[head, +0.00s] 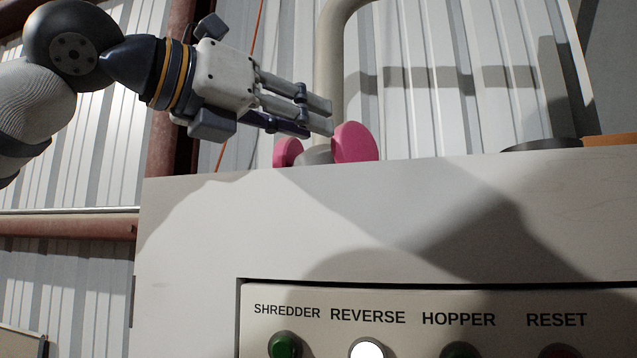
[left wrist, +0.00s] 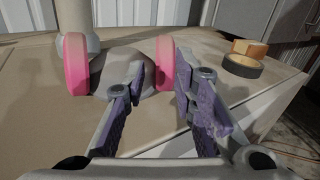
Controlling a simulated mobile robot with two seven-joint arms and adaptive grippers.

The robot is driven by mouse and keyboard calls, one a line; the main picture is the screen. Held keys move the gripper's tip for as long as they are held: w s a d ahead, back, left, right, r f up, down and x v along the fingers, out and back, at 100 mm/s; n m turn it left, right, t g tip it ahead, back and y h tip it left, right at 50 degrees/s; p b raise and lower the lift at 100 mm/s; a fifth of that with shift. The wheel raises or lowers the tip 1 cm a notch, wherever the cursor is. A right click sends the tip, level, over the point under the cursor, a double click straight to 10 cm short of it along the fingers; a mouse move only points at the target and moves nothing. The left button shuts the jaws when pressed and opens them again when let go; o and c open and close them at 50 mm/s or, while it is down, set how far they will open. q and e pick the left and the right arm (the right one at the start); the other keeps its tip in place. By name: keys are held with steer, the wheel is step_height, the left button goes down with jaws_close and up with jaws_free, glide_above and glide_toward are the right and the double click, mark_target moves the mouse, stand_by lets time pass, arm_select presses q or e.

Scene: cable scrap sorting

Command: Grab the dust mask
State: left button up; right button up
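The dust mask has a grey body (left wrist: 122,72) and two round pink filters. It lies on top of the pale machine cabinet (head: 210,235). The left pink filter (left wrist: 76,66) and the right pink filter (left wrist: 165,66) both show in the left wrist view. In the head view the mask (head: 353,144) is partly hidden by the cabinet's top edge. My left gripper (head: 322,118) is open, just above the mask. In the left wrist view its fingers (left wrist: 160,82) are spread either side of the right filter; contact cannot be told. My right gripper is not in view.
A grey pipe (head: 330,65) rises behind the mask. A dark-and-tan roll (left wrist: 243,65) and an orange-brown block (left wrist: 250,49) sit to the right on the cabinet top. A panel (head: 400,300) with labelled buttons is on the cabinet front. The top's left part is bare.

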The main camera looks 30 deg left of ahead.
mark_target(368, 139)
arm_select(q)
steer(key=x, duration=1.1)
steer(key=shift+w+d+r, duration=0.1)
steer(key=shift+w+d, duration=0.1)
steer(key=shift+d, duration=0.3)
jaws_close()
